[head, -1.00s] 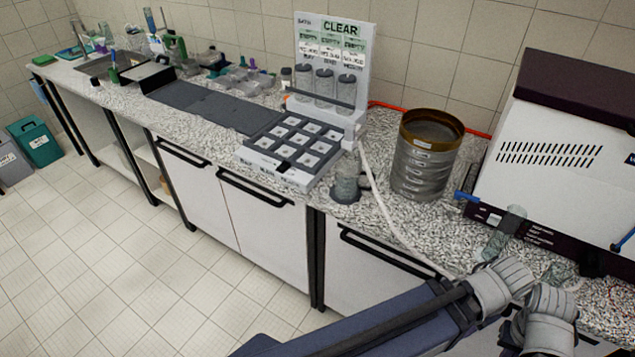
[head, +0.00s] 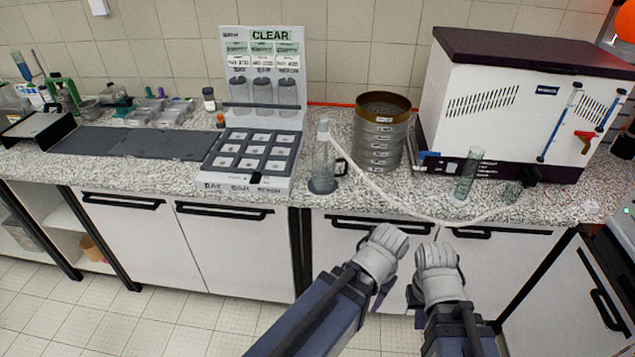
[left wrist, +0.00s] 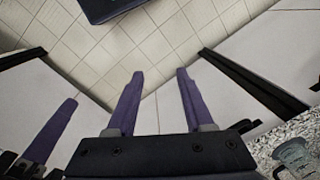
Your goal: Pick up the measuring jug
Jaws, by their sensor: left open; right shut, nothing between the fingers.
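What looks like the measuring jug, a clear vessel with a side handle (head: 322,172), stands upright on a dark round spot near the counter's front edge, left of the sieve stack. A clear vessel (left wrist: 296,156) shows at the lower right of the left wrist view, cut by the frame; I cannot tell which one it is. My left gripper (left wrist: 157,82) is open and empty, pointing down in front of the counter. My right gripper (head: 416,302) is shut and empty beside it, its fingers mostly hidden. Both are right of and nearer than the jug, touching nothing.
A sieve stack (head: 378,140) stands behind right of the jug, with a pale hose (head: 385,199) along the counter. A tall clear cylinder (head: 467,174) stands in front of a white machine (head: 495,100). A gridded tray (head: 252,153) and a CLEAR board (head: 262,60) are left.

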